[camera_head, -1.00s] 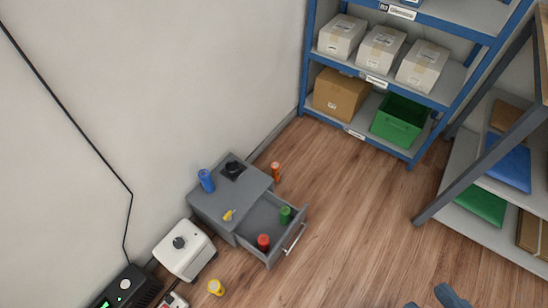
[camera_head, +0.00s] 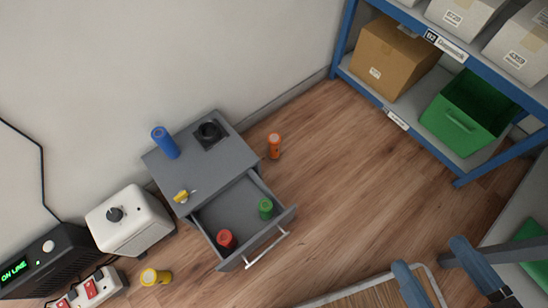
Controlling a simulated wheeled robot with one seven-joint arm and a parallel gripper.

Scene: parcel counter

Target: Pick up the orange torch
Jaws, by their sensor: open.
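The orange torch (camera_head: 274,146) stands upright on the wooden floor, just right of the grey drawer cabinet (camera_head: 180,163) and apart from it. My gripper (camera_head: 430,254) shows at the bottom right as two blue-grey fingers spread wide apart. It is open, with nothing seen between the fingers, and is well to the lower right of the torch. The rest of the gripper is cut off by the frame edge.
The cabinet's open drawer (camera_head: 238,219) holds a red torch (camera_head: 226,239) and a green torch (camera_head: 265,207). A blue torch (camera_head: 165,142) stands on top. A yellow torch (camera_head: 155,277) is on the floor. A blue-framed shelf (camera_head: 350,78) stands at upper right; floor between is clear.

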